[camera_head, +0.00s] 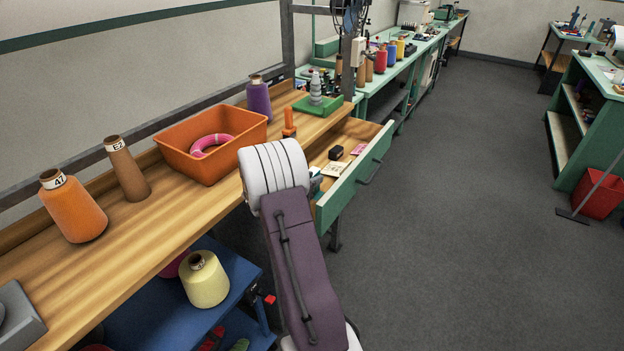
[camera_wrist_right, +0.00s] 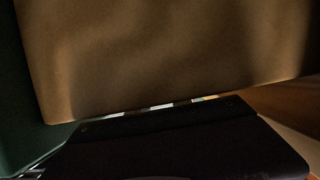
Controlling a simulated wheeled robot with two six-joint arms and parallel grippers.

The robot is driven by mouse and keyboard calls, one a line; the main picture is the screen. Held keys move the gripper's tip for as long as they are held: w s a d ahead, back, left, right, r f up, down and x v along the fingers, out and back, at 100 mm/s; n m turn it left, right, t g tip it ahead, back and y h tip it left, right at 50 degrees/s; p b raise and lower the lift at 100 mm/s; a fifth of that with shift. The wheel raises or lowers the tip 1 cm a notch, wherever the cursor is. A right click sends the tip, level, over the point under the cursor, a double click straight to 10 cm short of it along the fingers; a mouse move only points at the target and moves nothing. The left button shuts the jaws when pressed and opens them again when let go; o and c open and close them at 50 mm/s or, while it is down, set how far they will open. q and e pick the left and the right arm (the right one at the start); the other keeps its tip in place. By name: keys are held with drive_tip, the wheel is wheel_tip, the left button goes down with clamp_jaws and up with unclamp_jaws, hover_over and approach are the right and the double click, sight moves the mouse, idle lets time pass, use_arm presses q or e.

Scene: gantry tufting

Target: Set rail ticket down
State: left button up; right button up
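My right arm reaches into the open green drawer (camera_head: 352,185). Its gripper (camera_head: 315,184) is low at the drawer's near end, mostly hidden behind my white wrist link. A small cream card (camera_head: 335,168) lies in the drawer just right of the gripper, and a pink card (camera_head: 358,149) lies farther back. I cannot tell which card, if either, is the rail ticket. In the right wrist view a large, shadowed tan flat surface (camera_wrist_right: 165,55) fills the upper part, very close to the camera. I cannot tell whether it is held. The fingertips are hidden. My left gripper is out of view.
A small black box (camera_head: 336,153) also lies in the drawer. On the wooden bench (camera_head: 150,215) stand an orange bin (camera_head: 190,160) with a pink ring, several thread cones and a green tray (camera_head: 318,105). The grey floor right of the drawer is clear.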

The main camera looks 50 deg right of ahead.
drive_tip(key=r+p, duration=0.1)
drive_tip(key=p, duration=0.1)
drive_tip(key=shift+r+p, duration=0.3)
drive_tip(key=shift+p, duration=0.05)
drive_tip(key=shift+a+r+p, duration=0.15)
drive_tip(key=shift+a+p, duration=0.05)
drive_tip(key=shift+p, duration=0.15)
drive_tip(key=b+v, duration=0.2)
drive_tip(key=v, duration=0.9)
drive_tip(key=shift+a, duration=0.25)
drive_tip(key=shift+s, duration=0.1)
